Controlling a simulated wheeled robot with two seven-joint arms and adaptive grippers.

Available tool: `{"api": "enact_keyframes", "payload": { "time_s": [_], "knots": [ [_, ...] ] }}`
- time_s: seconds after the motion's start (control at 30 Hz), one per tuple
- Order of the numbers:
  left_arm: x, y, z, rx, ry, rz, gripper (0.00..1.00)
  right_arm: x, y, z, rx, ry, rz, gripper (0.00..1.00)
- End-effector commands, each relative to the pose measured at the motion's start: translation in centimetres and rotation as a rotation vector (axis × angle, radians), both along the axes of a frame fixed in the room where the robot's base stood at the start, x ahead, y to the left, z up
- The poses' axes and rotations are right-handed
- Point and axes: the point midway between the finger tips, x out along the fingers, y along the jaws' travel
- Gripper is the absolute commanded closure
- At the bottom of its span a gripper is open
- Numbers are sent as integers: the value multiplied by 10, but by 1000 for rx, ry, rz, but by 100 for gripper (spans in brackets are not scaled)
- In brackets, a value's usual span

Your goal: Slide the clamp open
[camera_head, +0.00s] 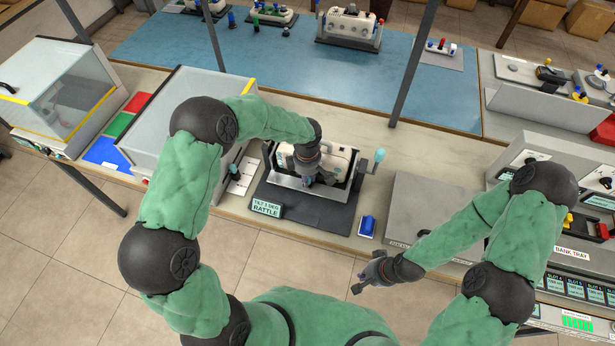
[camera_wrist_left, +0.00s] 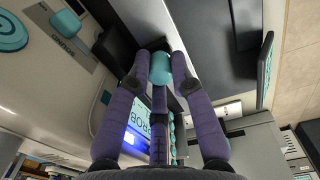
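A grey and white fixture (camera_head: 338,160) sits in a dark tray (camera_head: 322,212) labelled "TILT 1 DEG RATTLE" on the bench. A teal upright handle (camera_head: 376,159) stands at its right side, apart from my grippers. My left gripper (camera_head: 308,184) reaches down to the fixture's front, partly hidden by its wrist. In the left wrist view, its purple fingers (camera_wrist_left: 161,70) close around a teal knob (camera_wrist_left: 160,73) and seem to touch it on both sides. Which part is the clamp is not clear. My right gripper (camera_head: 369,287) is empty, fingers apart, in front of the bench edge.
A small blue object (camera_head: 367,225) lies right of the tray. A grey box (camera_head: 432,207) stands further right. A blue table (camera_head: 290,62) with similar units lies behind posts.

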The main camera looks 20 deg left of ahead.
Motion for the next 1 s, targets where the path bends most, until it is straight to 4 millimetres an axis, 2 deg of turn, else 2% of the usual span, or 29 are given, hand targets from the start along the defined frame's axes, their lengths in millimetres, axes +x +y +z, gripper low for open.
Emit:
{"api": "enact_keyframes", "payload": {
  "time_s": [0.23,0.53,0.87,0.9,0.93,1.0],
  "knots": [
    [-3,0,0,0,0,0,100,0,0,-2,0,0,0,100],
    [-28,1,-1,0,1,0,100,0,0,-13,0,0,0,100],
    [-31,1,-1,0,2,-1,100,0,0,-12,0,0,0,100],
    [-31,1,-1,0,2,-1,75,0,0,-12,0,0,0,100],
    [-31,1,-1,0,2,-1,68,0,0,-12,0,0,0,100],
    [-31,1,-1,0,2,-1,68,0,0,-12,0,0,0,100]
  ]
}}
